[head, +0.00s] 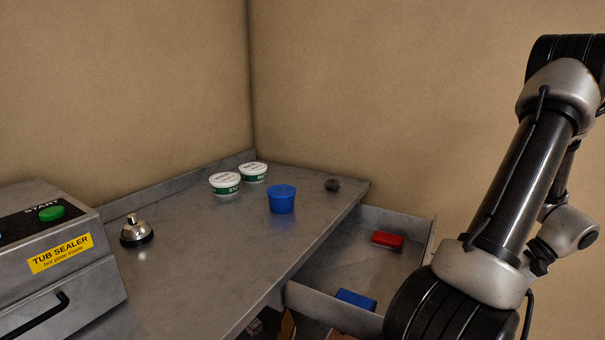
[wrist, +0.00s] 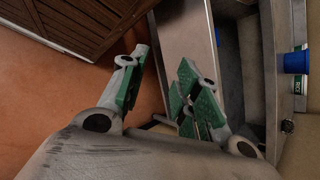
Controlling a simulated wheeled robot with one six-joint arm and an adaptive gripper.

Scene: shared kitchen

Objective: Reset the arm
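My gripper (wrist: 165,78) shows in the wrist view with its two green-padded fingers spread apart. Nothing is between them. It hangs over the orange-brown floor, beside grey metal furniture. In the head view my arm rises along the right side, and the gripper itself is out of the picture.
The metal counter (head: 225,255) holds a tub sealer (head: 60,285), a bell (head: 136,232), two white tubs and a blue tub (head: 282,200). An open drawer (head: 330,309) holds a red block (head: 387,240) and a blue block (head: 356,299). A wooden crate (wrist: 85,25) stands at upper left in the wrist view.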

